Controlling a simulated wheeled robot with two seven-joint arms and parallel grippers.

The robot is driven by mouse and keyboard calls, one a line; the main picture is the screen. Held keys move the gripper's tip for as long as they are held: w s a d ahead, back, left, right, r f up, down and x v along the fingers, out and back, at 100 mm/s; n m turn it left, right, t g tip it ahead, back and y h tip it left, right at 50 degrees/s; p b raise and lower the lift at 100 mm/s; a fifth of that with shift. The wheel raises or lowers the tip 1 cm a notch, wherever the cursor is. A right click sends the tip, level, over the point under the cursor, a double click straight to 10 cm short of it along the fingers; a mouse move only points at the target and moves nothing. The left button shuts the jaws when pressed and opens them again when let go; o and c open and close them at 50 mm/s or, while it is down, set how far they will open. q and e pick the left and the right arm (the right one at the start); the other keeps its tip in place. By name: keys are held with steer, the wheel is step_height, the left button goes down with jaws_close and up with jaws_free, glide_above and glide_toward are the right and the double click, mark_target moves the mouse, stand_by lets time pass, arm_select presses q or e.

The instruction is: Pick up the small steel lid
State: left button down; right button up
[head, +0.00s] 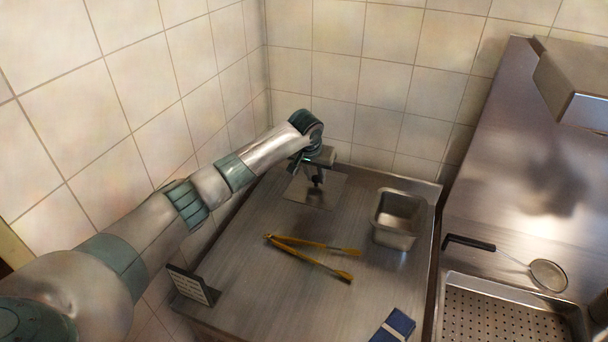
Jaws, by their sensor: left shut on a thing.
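The small steel lid (327,193) is a flat, square sheet of metal at the back left of the steel table. My left gripper (316,183) is over the middle of the lid, pointing down, and is shut on it. The fingers and the part they grip are small and dark, partly hidden by the wrist. I cannot tell whether the lid touches the table or is slightly above it. My right gripper is not in view.
Yellow tongs (309,257) lie mid-table. An open steel pan (397,219) stands at right. A small sign (191,286) and folded blue cloth (394,326) are near the front. A skimmer (548,275) and perforated tray (447,318) are on the right counter. Tiled walls stand close behind and left.

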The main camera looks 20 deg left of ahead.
arm_select(q)
steer(key=shift+s+d+r, duration=0.1)
steer(key=shift+d+r, duration=0.35)
steer(key=shift+d, duration=0.25)
steer(key=shift+d+r, duration=0.1)
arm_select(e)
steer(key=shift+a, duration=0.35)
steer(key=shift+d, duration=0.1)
